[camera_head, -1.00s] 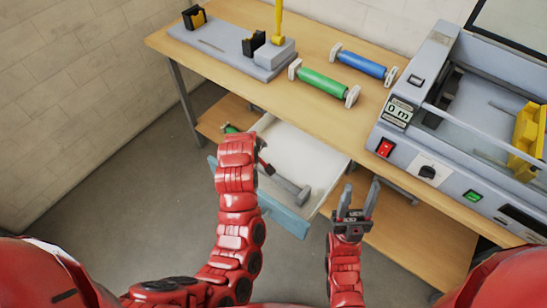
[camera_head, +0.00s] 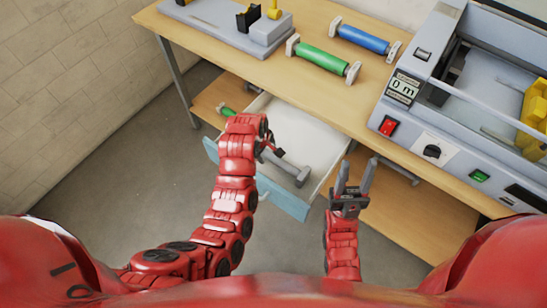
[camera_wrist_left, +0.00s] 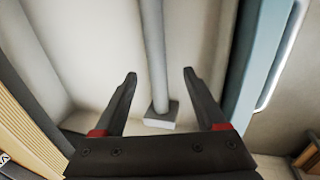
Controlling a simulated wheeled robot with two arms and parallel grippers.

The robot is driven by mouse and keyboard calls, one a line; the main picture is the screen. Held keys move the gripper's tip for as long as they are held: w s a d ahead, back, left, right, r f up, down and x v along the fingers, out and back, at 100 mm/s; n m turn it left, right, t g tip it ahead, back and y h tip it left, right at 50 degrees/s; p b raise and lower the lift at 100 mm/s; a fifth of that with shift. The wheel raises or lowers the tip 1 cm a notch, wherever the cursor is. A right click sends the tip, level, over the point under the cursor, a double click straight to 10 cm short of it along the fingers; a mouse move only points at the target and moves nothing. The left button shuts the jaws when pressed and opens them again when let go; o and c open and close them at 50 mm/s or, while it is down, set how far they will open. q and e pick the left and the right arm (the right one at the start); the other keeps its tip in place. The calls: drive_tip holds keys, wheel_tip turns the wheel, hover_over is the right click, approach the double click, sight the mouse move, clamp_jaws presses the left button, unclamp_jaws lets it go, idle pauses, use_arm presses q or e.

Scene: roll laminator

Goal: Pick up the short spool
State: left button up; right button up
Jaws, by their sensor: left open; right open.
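A grey spool (camera_head: 292,170) with a thin rod and a square end cap lies in the open white drawer (camera_head: 310,130); I take it for the short spool. My left gripper (camera_head: 274,152) is over the drawer at the spool's left end, partly hidden by its own hand. In the left wrist view the open left gripper (camera_wrist_left: 160,78) has its fingers apart, with the spool's rod (camera_wrist_left: 154,45) running between them; whether they touch cannot be told. My right gripper (camera_head: 355,175) is open and empty, at the right of the drawer.
A green spool (camera_head: 322,59) and a blue spool (camera_head: 363,39) lie on the wooden table (camera_head: 225,68). The laminator (camera_head: 425,125) stands on the right. A grey stand (camera_head: 232,34) is at the back left. The drawer's blue front (camera_head: 284,200) faces me.

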sight(273, 157)
use_arm(q)
drive_tip(key=shift+w+d+f, duration=0.1)
drive_tip(key=shift+f, duration=0.3)
drive_tip(key=shift+d+f+p, duration=0.35)
drive_tip(key=shift+f+p, duration=0.1)
drive_tip(key=shift+p, duration=0.2)
drive_tip(key=shift+w+d+f+p, duration=0.1)
drive_tip(key=shift+d+f+p, duration=0.25)
drive_tip(key=shift+f, duration=0.3)
drive_tip(key=shift+w+d+f+p, duration=0.1)
drive_tip(key=shift+d+f+p, duration=0.2)
drive_tip(key=shift+f, duration=0.3)
drive_tip(key=shift+x, duration=0.75)
drive_tip(key=shift+a, duration=0.1)
clamp_jaws()
